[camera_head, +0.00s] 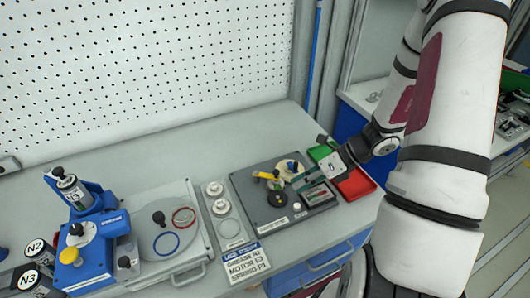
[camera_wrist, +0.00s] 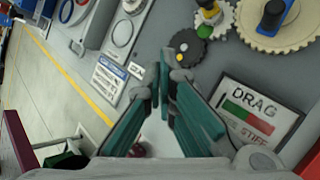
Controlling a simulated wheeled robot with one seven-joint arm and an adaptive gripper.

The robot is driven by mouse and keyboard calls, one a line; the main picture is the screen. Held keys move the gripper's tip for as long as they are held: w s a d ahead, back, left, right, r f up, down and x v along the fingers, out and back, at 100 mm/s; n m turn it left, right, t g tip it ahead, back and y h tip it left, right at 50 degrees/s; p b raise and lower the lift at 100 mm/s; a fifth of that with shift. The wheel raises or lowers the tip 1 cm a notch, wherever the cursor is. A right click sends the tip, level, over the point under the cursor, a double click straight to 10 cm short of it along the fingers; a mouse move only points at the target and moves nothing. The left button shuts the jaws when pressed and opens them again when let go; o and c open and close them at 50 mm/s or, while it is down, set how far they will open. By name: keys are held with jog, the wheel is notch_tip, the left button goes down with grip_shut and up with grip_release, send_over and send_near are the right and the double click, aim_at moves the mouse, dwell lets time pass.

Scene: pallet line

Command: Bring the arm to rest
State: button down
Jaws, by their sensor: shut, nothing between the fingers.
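My gripper (camera_head: 304,178) is in the head view, at the end of my white arm, which comes in from the right. It hangs above the right part of a dark grey gear board (camera_head: 263,222) on the workbench. In the wrist view the teal fingers of my gripper (camera_wrist: 164,65) come together at their tips and hold nothing. A DRAG gauge plate (camera_wrist: 262,100) lies beside the fingers. I cannot tell the exact height of the fingertips above the board.
Green (camera_head: 320,152) and red trays (camera_head: 357,184) lie close to my gripper. On the left are a blue press-like device (camera_head: 93,245) and a plate with rings (camera_head: 165,258). A white pegboard (camera_head: 150,70) stands behind. A sign (camera_head: 245,264) lies at the bench front.

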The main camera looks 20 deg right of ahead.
jog(key=s+a+r+n+g+h, duration=0.15)
jog(key=a+r+n, duration=0.25)
jog(key=r+n, duration=0.45)
jog(key=s+a+r+n+g+h, duration=0.15)
jog(key=a+r+n, duration=0.25)
jog(key=r+n, duration=0.45)
jog(key=s+a+r+n+t+h, duration=0.1)
jog(key=s+r+n+t+h, duration=0.1)
jog(key=s+r+n, duration=0.2)
jog(key=s+a+r+n+t+h, duration=0.2)
jog(key=s+r+n, duration=0.3)
jog(key=r+n, duration=0.4)
jog(key=shift+s+r+n+t+h, duration=0.15)
jog(key=shift+r+n+t+h, duration=0.25)
jog(key=shift+n+h, duration=0.4)
